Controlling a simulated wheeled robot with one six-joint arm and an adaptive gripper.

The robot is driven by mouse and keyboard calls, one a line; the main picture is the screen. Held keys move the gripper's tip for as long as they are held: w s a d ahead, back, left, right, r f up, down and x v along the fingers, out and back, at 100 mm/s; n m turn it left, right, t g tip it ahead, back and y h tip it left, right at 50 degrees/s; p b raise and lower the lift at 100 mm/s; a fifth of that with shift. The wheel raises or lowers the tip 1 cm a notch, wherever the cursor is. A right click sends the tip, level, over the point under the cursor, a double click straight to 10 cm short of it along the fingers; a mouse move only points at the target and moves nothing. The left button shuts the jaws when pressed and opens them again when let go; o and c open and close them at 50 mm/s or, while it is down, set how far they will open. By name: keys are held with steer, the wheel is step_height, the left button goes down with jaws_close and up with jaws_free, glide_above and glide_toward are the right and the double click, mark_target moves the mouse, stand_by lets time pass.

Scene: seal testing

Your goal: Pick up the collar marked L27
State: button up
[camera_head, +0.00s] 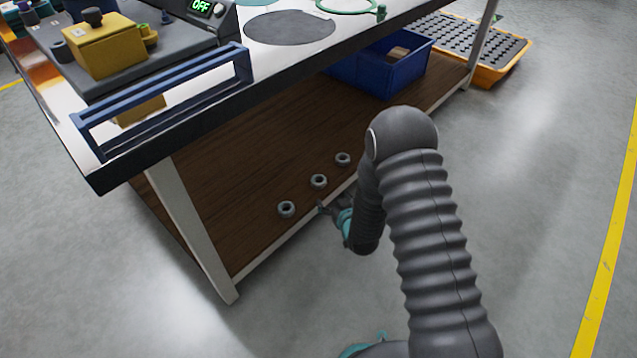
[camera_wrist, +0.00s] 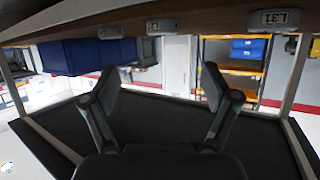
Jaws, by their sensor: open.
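Three grey ring-shaped collars lie in a row on the brown lower shelf: a near one (camera_head: 286,209), a middle one (camera_head: 318,181) and a far one (camera_head: 343,159). In the wrist view, which looks inverted, they line the top edge. The right one reads L31 (camera_wrist: 274,20); the labels of the middle one (camera_wrist: 161,26) and left one (camera_wrist: 110,32) are too small to read surely. My gripper (camera_head: 329,208) is beside the shelf's front edge, close to the near and middle collars. In the wrist view its fingers (camera_wrist: 162,85) are spread, with nothing between them.
The worktop (camera_head: 215,98) overhangs the shelf, and a white table leg (camera_head: 195,230) stands left of the collars. A blue bin (camera_head: 385,75) sits farther back on the shelf (camera_head: 240,165). The floor in front is clear.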

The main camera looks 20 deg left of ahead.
glide_toward(320, 182)
steer(key=x, duration=0.4)
steer(key=shift+d+f+b, duration=0.1)
steer(key=shift+f+b, duration=0.15)
steer(key=shift+b, duration=0.05)
steer(key=shift+r+x, duration=0.1)
steer(key=shift+x, duration=1.3)
steer(key=shift+r+x, duration=0.15)
steer(key=shift+x, duration=1.3)
steer(key=c, duration=1.5)
